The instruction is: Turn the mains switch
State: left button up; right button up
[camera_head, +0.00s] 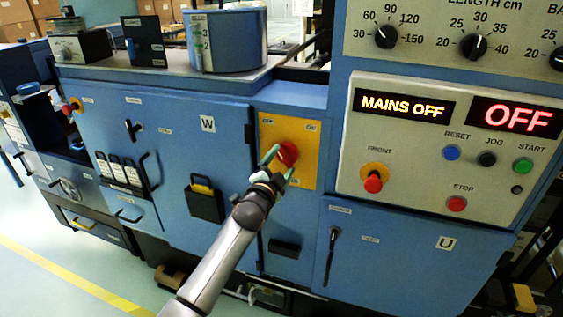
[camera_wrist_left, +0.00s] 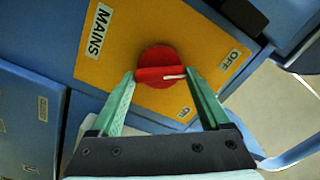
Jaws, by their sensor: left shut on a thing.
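The mains switch is a round red knob (camera_head: 288,154) with a raised bar on a yellow plate (camera_head: 304,131). In the left wrist view the red knob (camera_wrist_left: 157,55) carries a white mark on its bar, pointing right, nearer the OFF label (camera_wrist_left: 231,59) than the ON label (camera_wrist_left: 184,113). My left gripper (camera_head: 279,161) is at the knob. In the left wrist view its green fingertips (camera_wrist_left: 162,75) are shut on the ends of the bar. My right gripper is in neither view.
A display (camera_head: 403,105) reads MAINS OFF and another (camera_head: 513,117) reads OFF. A red button marked FRONT (camera_head: 373,184) sticks out right of the plate. A black document pocket (camera_head: 205,203) and a lever handle (camera_head: 333,241) are on the blue doors nearby. Open floor lies at lower left.

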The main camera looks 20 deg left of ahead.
pick_arm(q)
jog(key=shift+n, duration=1.1)
jog(key=shift+d, duration=0.1)
jog(key=o, duration=1.2)
jog(key=s, duration=1.2)
jog(key=shift+s+a, duration=0.25)
